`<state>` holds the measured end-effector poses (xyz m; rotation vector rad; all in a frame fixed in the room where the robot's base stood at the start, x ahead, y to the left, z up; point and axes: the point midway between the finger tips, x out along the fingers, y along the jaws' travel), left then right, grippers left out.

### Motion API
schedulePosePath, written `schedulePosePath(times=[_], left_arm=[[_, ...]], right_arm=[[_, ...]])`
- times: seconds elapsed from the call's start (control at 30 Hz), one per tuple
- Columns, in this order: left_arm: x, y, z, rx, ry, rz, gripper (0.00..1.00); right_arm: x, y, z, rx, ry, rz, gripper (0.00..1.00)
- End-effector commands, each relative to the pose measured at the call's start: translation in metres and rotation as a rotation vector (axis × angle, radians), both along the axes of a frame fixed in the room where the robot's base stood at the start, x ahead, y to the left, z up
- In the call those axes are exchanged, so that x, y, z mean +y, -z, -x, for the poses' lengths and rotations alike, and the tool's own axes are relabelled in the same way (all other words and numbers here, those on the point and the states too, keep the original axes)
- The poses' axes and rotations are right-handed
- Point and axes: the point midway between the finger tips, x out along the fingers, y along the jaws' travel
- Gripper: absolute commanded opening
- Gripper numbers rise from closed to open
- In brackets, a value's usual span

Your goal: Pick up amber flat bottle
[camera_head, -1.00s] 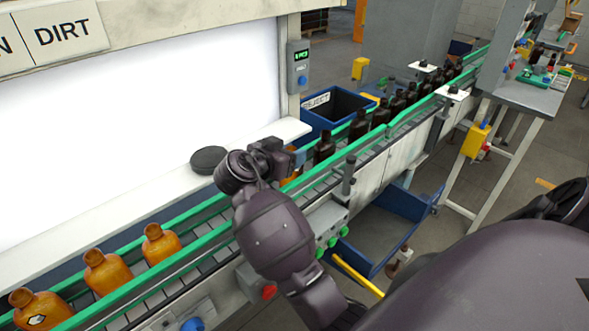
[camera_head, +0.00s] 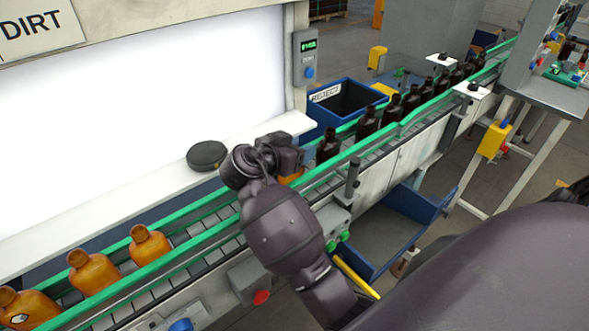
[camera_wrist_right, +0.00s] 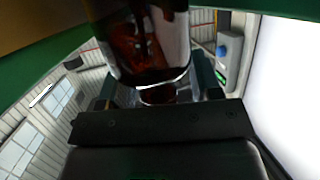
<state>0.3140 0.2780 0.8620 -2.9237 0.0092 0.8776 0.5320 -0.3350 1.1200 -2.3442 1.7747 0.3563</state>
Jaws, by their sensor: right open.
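My right gripper (camera_head: 290,158) is over the conveyor, at an amber bottle (camera_head: 291,178) that it mostly hides in the head view; only a small orange patch shows. In the right wrist view the bottle (camera_wrist_right: 140,45) looks dark reddish brown and appears upside down. Its neck lies between the two fingers of the right gripper (camera_wrist_right: 157,90), which is open; whether a finger touches it I cannot tell. Several other amber bottles (camera_head: 95,272) stand on the belt at the lower left. My left gripper is not in view.
Green guide rails (camera_head: 180,262) line the conveyor. Several dark bottles (camera_head: 367,124) stand on the belt to the right. A black round puck (camera_head: 207,155) lies on the white ledge. A blue reject bin (camera_head: 350,100) stands behind the belt.

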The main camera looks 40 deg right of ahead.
Motion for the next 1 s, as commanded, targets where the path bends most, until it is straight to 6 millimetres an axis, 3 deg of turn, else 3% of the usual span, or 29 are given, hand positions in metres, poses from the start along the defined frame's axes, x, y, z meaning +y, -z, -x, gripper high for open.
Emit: schedulePosePath(times=[0.27, 0.6, 0.67, 1.0], left_arm=[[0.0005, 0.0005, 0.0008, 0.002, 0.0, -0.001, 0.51], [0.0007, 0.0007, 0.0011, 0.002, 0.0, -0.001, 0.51], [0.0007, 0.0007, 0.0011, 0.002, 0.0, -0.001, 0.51], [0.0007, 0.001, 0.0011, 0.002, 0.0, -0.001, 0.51]], right_arm=[[0.0003, 0.0003, 0.0003, 0.0, 0.0, 0.0, 0.59], [0.0002, 0.0004, 0.0003, 0.0, 0.0, 0.0, 0.07], [0.0002, 0.0004, 0.0003, 0.0, 0.0, 0.0, 0.0], [0.0001, -0.0023, 0.0, -0.002, 0.001, -0.001, 0.0]])
